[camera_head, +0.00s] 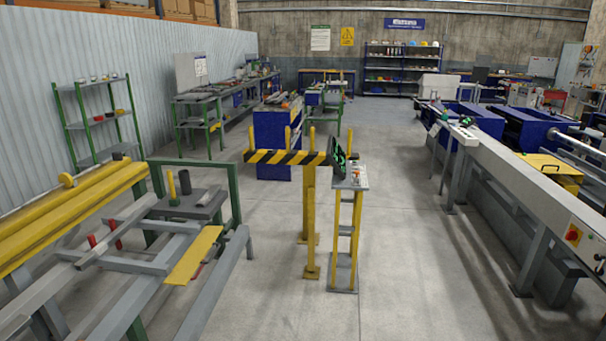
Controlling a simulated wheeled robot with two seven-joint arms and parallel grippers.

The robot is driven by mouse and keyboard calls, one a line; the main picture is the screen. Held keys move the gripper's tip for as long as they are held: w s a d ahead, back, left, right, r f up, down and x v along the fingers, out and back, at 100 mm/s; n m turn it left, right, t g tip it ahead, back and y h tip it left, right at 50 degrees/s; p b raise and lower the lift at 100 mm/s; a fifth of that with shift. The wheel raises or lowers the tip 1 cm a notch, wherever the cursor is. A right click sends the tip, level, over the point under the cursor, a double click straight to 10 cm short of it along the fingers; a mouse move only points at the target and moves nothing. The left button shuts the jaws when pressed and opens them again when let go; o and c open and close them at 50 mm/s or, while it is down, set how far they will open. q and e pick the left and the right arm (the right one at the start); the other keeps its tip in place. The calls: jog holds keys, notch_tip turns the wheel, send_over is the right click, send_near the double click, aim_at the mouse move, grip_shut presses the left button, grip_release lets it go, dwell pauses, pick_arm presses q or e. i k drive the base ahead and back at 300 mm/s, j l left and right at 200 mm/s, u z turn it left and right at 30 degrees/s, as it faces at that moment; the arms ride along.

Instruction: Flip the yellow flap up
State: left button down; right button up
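A yellow flap (194,256), a flat narrow plate, lies at a low slant at the right part of the grey runout table frame (130,304) at the lower left. A small red part shows beside its near edge. Neither of my grippers shows in the head view, so their state and distance from the flap cannot be seen.
Yellow beams (75,215) run along the table's left side. A grey plate (190,203) with a yellow post and dark cylinders stands behind the flap. A striped barrier (285,157) and a control stand (350,180) stand mid-floor. A long machine (530,185) lines the right.

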aim_at(187, 267)
jog(key=i, duration=1.7)
jog(key=i+l+u, duration=0.2)
jog(key=i+u, duration=0.2)
jog(key=i, duration=0.3)
jog(key=i+l+u, duration=0.4)
jog(key=i, duration=0.3)
jog(key=i+l+u, duration=0.45)
jog(key=i+l, duration=0.15)
